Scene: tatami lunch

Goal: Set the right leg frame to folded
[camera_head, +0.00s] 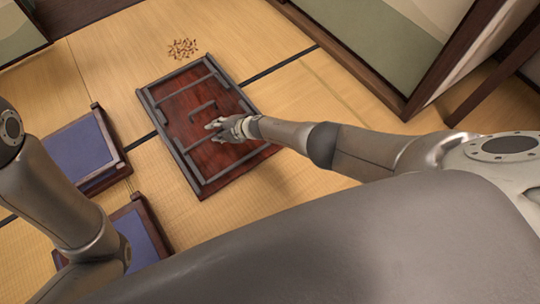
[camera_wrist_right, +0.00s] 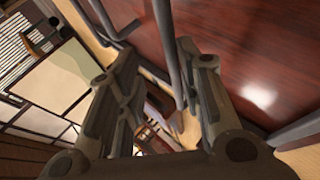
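The low table (camera_head: 195,136) lies on the tatami with its glossy red-brown face up in the head view. Dark grey bars (camera_head: 168,134) run along its edges, and a small U-shaped bar (camera_head: 203,107) sits near its middle. I cannot tell surely which bars belong to the right leg frame. My right gripper (camera_head: 222,127) is over the table's right half, hiding part of it. In the right wrist view its two fingers (camera_wrist_right: 160,88) are apart. A grey bar (camera_wrist_right: 167,42) runs down between or just behind them; contact is unclear. My left gripper is out of view.
Two dark wooden pieces with blue-purple surfaces (camera_head: 82,150) (camera_head: 140,236) stand on the floor left of the table. Sliding panels (camera_head: 385,40) border the right. Tatami right of the table is clear.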

